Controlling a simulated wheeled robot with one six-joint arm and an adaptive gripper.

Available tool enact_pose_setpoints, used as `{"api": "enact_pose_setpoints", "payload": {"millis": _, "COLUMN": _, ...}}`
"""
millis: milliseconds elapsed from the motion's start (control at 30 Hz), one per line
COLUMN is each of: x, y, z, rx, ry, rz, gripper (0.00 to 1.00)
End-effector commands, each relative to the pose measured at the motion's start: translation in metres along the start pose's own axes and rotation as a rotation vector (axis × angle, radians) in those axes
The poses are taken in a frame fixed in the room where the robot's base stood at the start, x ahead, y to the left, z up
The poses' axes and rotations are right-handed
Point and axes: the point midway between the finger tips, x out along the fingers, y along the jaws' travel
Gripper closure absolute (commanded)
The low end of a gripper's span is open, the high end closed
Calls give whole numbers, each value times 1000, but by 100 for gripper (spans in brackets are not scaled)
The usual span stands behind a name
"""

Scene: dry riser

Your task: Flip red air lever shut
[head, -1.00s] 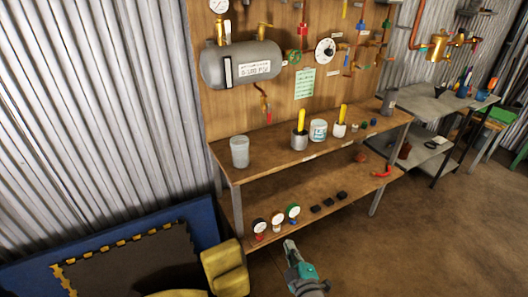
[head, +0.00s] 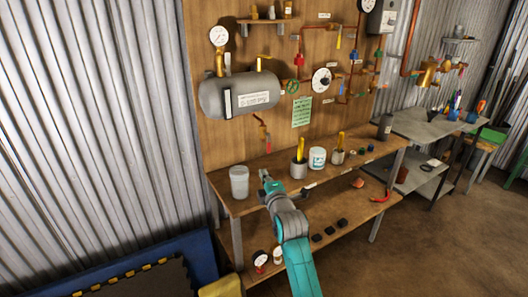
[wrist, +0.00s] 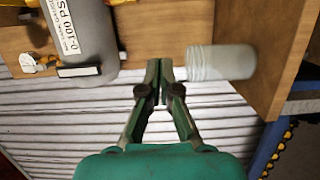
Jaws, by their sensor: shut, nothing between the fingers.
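A lever with a red handle (head: 261,121) hangs on a short pipe below the grey tank (head: 238,97) on the wooden board. I cannot tell its exact angle. Another red fitting (head: 299,58) sits on the pipes to the upper right. My gripper (head: 264,175) is in front of the bench, below the red lever and apart from it. In the wrist view my gripper (wrist: 160,72) is shut and empty, its fingertips between the tank (wrist: 82,35) and the clear jar (wrist: 222,62). The red lever is not clearly seen there.
The clear jar (head: 239,182) stands on the bench's left end, close to my gripper. Pots with yellow-handled tools (head: 299,168) and a white tub (head: 317,158) stand to the right. The floor at right is clear.

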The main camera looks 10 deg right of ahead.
Motion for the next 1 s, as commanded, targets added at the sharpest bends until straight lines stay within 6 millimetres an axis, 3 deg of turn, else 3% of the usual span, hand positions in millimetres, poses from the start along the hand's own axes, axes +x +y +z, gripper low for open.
{"api": "enact_pose_setpoints", "payload": {"millis": 200, "x": 12, "y": 16, "z": -1, "rx": -34, "ry": 3, "rz": 4, "gripper": 100}}
{"api": "enact_pose_setpoints", "payload": {"millis": 667, "x": 18, "y": 17, "z": -1, "rx": -34, "ry": 3, "rz": 5, "gripper": 100}}
{"api": "enact_pose_setpoints", "payload": {"millis": 1000, "x": 68, "y": 18, "z": -1, "rx": -33, "ry": 3, "rz": 5, "gripper": 100}}
